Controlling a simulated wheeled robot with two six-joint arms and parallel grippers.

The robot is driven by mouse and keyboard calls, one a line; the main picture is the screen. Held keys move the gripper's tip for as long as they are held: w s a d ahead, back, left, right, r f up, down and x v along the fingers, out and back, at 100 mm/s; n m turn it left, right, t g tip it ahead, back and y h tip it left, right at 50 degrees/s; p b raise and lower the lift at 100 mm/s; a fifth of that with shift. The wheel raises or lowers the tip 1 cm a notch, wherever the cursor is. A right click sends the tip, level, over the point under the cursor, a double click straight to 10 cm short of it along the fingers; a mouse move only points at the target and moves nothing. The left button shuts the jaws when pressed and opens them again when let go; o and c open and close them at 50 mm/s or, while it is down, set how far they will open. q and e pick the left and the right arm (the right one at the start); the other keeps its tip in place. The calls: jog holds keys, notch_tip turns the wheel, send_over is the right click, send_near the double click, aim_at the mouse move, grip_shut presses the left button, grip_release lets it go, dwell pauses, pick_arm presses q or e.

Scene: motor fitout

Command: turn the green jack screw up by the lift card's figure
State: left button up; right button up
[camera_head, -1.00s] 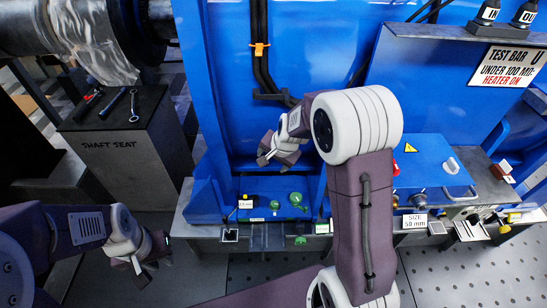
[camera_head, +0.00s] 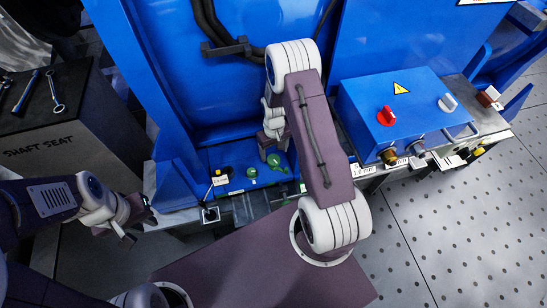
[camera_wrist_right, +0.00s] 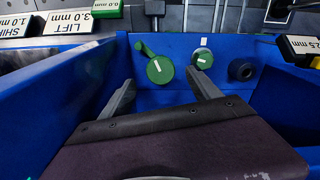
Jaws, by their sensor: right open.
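Two green dials with white pointer lines sit on the blue panel. In the right wrist view one green dial with a small crank arm (camera_wrist_right: 160,68) is between my fingers' lines, and another green dial (camera_wrist_right: 205,59) is beside it. The head view shows them small (camera_head: 252,172); which is the jack screw I cannot tell for sure. The lift card (camera_wrist_right: 80,22) reads 3.0 mm, upside down. My right gripper (camera_wrist_right: 161,76) is open and empty, facing the panel; it also shows in the head view (camera_head: 268,148). My left gripper (camera_head: 138,222) hangs at the left; its jaw state is unclear.
A shim card (camera_wrist_right: 20,30) and a green 0.0 mm readout (camera_wrist_right: 107,7) stand along the panel edge. A blue box with a red knob (camera_head: 386,116) is at the right. The shaft seat block (camera_head: 60,130) is at the left. Blue walls flank the panel.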

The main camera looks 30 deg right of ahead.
aim_at(274, 160)
notch_tip(274, 160, down, 6)
jog(key=shift+r+b, duration=0.2)
jog(key=shift+b, duration=0.55)
jog(key=c, duration=1.4)
jog(key=shift+r+m+p, duration=0.25)
jog(key=shift+m+p, duration=0.2)
jog(key=shift+m, duration=0.05)
jog(key=shift+m+p, duration=0.35)
jog(key=shift+m, duration=0.25)
jog(key=m, duration=0.2)
jog(key=shift+a+f+m+p, duration=0.1)
jog(key=shift+f+m+p, duration=0.1)
jog(key=shift+m+p, duration=0.1)
